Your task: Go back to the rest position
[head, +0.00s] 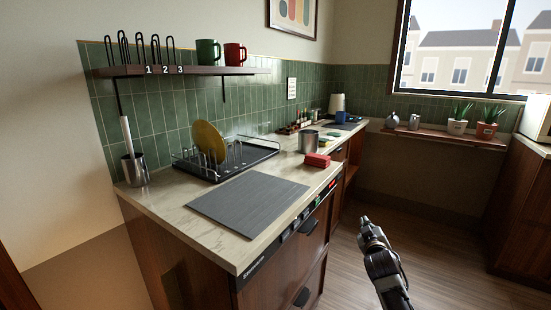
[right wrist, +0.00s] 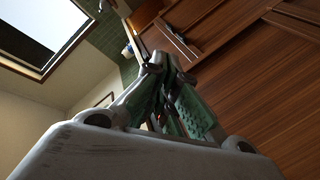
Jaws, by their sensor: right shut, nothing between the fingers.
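My right gripper (head: 365,224) is in the lower right of the head view. It is over the open floor, to the right of the counter and apart from it. Its fingers are shut with nothing between them. In the right wrist view the gripper (right wrist: 160,62) points away from the camera, with its green-padded fingers together and the wooden cabinet fronts beyond. My left gripper is not in view.
The counter (head: 152,197) holds a grey mat (head: 245,203), a dish rack (head: 225,170) with a yellow plate (head: 209,142), a metal canister (head: 308,141) and a red block (head: 317,160). The wooden floor (head: 440,255) around the right arm is clear.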

